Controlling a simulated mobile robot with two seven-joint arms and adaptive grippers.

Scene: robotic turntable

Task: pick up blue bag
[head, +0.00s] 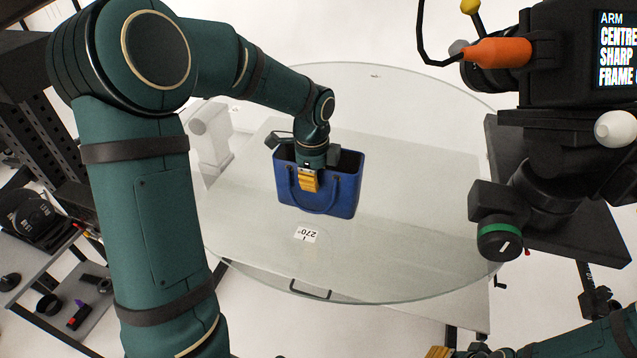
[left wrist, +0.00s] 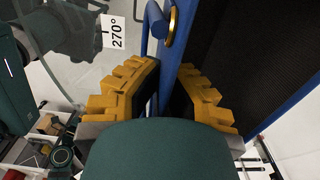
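The blue bag (head: 335,195) with a dark inside stands upright on the round glass turntable (head: 430,240). My left gripper (head: 309,181) is at the bag's near side, by its rim and handle. In the left wrist view, the yellow fingers of my left gripper (left wrist: 164,85) stand apart, with the blue handle (left wrist: 147,32) and bag edge running into the gap between them. Firm contact is not visible. The bag's dark inside (left wrist: 250,45) shows at right. My right gripper (head: 438,352) only just shows at the bottom edge, mostly cut off.
A "270°" label (head: 305,234) lies in front of the bag. A camera rig with an orange part (head: 498,52) and a black mount (head: 545,190) overhang the turntable's right side. A cart with loose tools (head: 75,310) is at lower left. The glass right of the bag is clear.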

